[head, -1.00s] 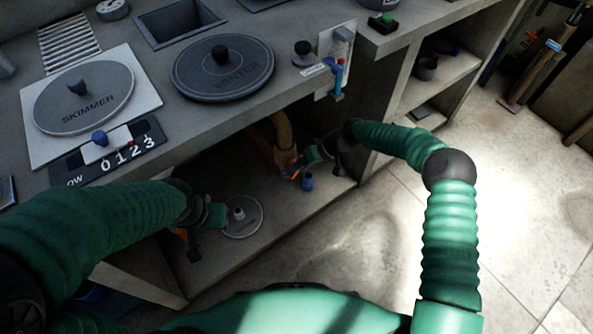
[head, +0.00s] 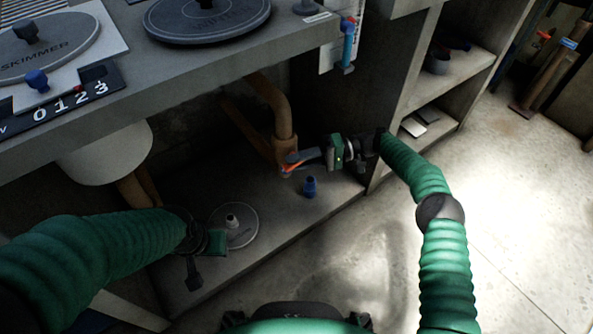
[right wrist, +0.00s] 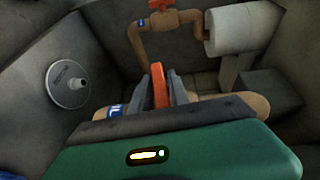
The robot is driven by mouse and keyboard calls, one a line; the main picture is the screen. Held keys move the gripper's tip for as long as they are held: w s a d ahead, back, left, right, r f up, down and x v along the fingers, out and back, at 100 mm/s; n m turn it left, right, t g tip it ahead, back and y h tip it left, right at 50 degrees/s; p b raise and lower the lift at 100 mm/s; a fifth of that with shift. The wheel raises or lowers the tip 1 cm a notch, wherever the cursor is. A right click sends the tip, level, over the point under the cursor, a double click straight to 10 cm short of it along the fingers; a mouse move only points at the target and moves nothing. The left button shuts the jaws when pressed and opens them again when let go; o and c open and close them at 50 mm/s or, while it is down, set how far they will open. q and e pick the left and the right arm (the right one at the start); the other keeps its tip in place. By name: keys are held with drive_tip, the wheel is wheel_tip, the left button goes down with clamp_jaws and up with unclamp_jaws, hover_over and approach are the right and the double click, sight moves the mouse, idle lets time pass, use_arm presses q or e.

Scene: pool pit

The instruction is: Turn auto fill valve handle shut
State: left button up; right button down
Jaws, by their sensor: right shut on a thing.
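The auto fill valve handle is an orange-red lever (head: 292,168) low on a copper-brown pipe (head: 282,122) under the counter. In the right wrist view the handle (right wrist: 160,86) stands upright between my two dark fingers. My right gripper (head: 300,160) reaches it from the right and is shut on it. A blue label (right wrist: 117,110), only partly readable, sits on the pipe beside the handle. My left gripper (head: 193,272) hangs at the lower left near a round grey lid, away from the valve. Its fingers are dark, and their opening is unclear.
The round grey lid (head: 246,235) and a small blue fitting (head: 309,187) are on the cabinet floor. A white cylinder (head: 105,155) hangs under the counter at left. Another red valve handle (right wrist: 160,5) sits on higher piping. The counter edge (head: 200,95) overhangs; open floor lies right.

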use_arm(q)
drive_tip(key=shift+s+b+x, duration=0.25)
drive_tip(key=shift+b+x, duration=0.55)
drive_tip(key=shift+x, duration=0.35)
use_arm(e)
drive_tip(key=shift+w+d+f+m+y, duration=0.15)
drive_tip(key=shift+m+y, duration=0.15)
drive_tip(key=shift+y, duration=0.2)
use_arm(q)
drive_tip(key=shift+f, duration=0.1)
use_arm(e)
drive_tip(key=c, duration=1.4)
unclamp_jaws()
drive_tip(key=shift+o, duration=0.7)
use_arm(q)
drive_tip(key=shift+w, duration=0.1)
